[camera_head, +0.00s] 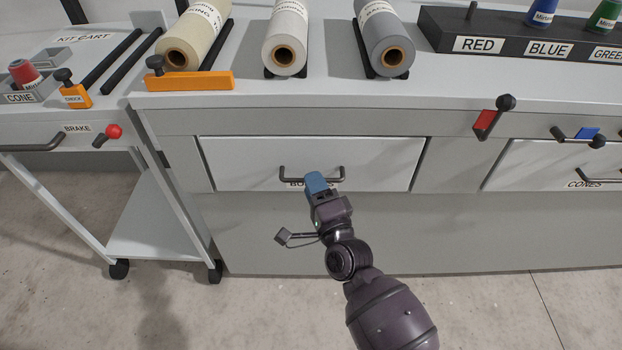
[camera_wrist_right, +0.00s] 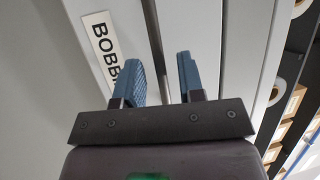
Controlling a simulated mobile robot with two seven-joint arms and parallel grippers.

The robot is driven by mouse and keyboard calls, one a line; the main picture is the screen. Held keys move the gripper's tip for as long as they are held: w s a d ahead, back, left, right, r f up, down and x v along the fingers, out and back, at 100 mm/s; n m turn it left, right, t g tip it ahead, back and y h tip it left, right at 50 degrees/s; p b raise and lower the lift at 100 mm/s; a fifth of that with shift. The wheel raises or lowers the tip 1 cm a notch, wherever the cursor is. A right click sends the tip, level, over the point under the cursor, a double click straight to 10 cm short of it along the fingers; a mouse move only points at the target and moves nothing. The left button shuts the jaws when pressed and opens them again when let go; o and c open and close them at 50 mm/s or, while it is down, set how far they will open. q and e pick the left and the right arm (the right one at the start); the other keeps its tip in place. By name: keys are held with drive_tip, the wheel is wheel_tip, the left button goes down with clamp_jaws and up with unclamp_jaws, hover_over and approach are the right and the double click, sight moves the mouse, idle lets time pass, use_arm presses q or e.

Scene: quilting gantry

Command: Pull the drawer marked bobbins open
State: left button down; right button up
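The bobbins drawer (camera_head: 375,165) has a pale front in the bench's left bay and looks shut. Its dark bar handle (camera_head: 290,179) is partly hidden behind my right gripper (camera_head: 317,183), which also covers much of the label below it. In the right wrist view the label (camera_wrist_right: 104,50) reads "BOBB", the rest hidden by a finger. There the blue fingers of my right gripper (camera_wrist_right: 163,80) stand apart. A grey bar that looks like the handle (camera_wrist_right: 152,35) runs into the gap between them; I cannot tell whether they touch it. My left gripper is not in view.
The cones drawer (camera_head: 530,165) is to the right. A red lever (camera_head: 486,122) and a blue one (camera_head: 585,135) are on the bench front. A kit cart (camera_head: 150,235) stands at left. The floor in front is clear.

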drive_tip(key=shift+x, duration=1)
drive_tip(key=shift+c, duration=0.3)
clamp_jaws()
